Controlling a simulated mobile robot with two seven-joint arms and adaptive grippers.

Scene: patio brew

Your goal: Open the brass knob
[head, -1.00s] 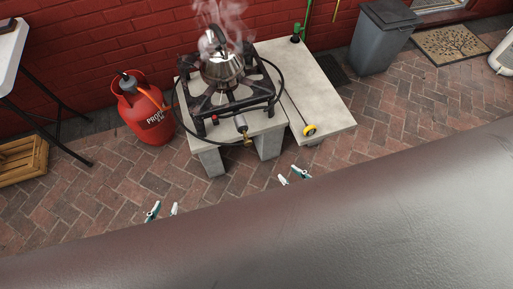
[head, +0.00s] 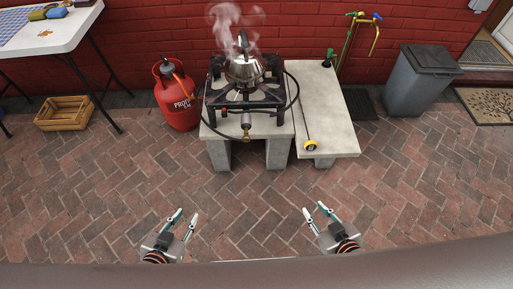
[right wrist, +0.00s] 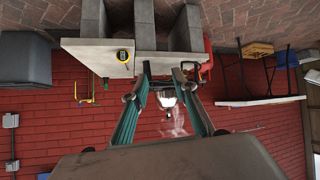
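A small brass knob (head: 247,135) seems to sit at the front of the burner, by a grey cylindrical fitting (head: 246,120) on the gas line; its details are too small to tell. The black burner (head: 270,97) stands on a concrete slab and holds a steaming steel kettle (head: 243,68). My left gripper (head: 184,215) is open and empty, low over the brick paving and well short of the burner. My right gripper (head: 314,209) is open and empty to its right, also apart from everything. The right wrist view, upside down, shows its spread fingers (right wrist: 162,72).
A red propane bottle (head: 176,100) stands left of the slab, with a black hose (head: 292,85) around the burner. A concrete bench (head: 325,120) with a yellow-ended thermometer-like rod (head: 309,145) is at right. The paving (head: 250,205) in front is clear.

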